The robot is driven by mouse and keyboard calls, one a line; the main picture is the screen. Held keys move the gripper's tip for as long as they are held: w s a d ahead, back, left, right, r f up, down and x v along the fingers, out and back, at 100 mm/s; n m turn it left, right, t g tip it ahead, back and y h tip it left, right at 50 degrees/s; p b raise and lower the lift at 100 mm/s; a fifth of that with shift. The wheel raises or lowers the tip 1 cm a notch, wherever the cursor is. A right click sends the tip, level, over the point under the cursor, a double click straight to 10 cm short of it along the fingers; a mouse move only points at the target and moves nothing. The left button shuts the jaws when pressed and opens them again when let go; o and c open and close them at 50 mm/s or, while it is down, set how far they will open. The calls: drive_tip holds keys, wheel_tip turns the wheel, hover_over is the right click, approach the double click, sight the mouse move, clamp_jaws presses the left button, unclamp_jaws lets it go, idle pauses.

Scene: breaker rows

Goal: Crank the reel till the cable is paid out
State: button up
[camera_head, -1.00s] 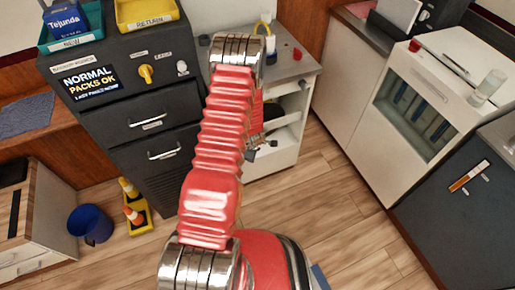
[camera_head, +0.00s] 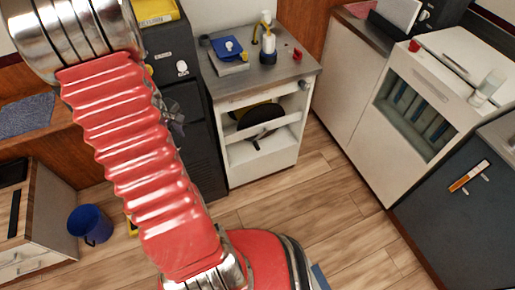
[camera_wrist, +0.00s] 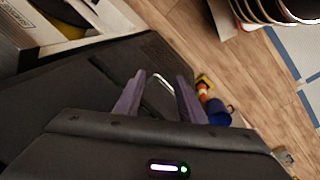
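I cannot pick out a reel, crank or cable for certain in either view. A dark round thing (camera_head: 262,118) with a yellow part sits in the open shelf of the white cabinet (camera_head: 255,155), behind a white rail; I cannot tell what it is. My gripper (camera_wrist: 160,76) is open and empty in the wrist view, its two fingers apart. A silver drawer handle (camera_wrist: 166,93) on the dark cabinet (camera_wrist: 75,95) shows between and beyond the fingers. In the head view my red arm hides most of the gripper; a dark bit shows beside the arm.
A blue bin (camera_head: 90,224) stands at left. A glass-fronted white unit (camera_head: 420,100) is at right. The wooden floor (camera_head: 315,205) between is clear.

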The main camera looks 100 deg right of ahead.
drive_tip(key=w+a+r+n+t, duration=0.2)
drive_tip(key=w+a+r, duration=1.3)
drive_tip(key=a, duration=0.2)
drive_tip(key=a+r+n+t+y, duration=0.1)
drive_tip(key=a+r, duration=0.4)
drive_tip(key=a, duration=0.9)
drive_tip(key=s+a+r+n+t+y, duration=0.1)
drive_tip(key=a+r+n+t, duration=0.2)
drive_tip(key=a, duration=1.1)
wheel_tip(320, 180, up, 3)
drive_tip(key=shift+a+r+n, duration=0.1)
drive_tip(key=shift+a+n, duration=0.25)
drive_tip(key=shift+n, duration=0.35)
drive_tip(key=shift+c, duration=0.7)
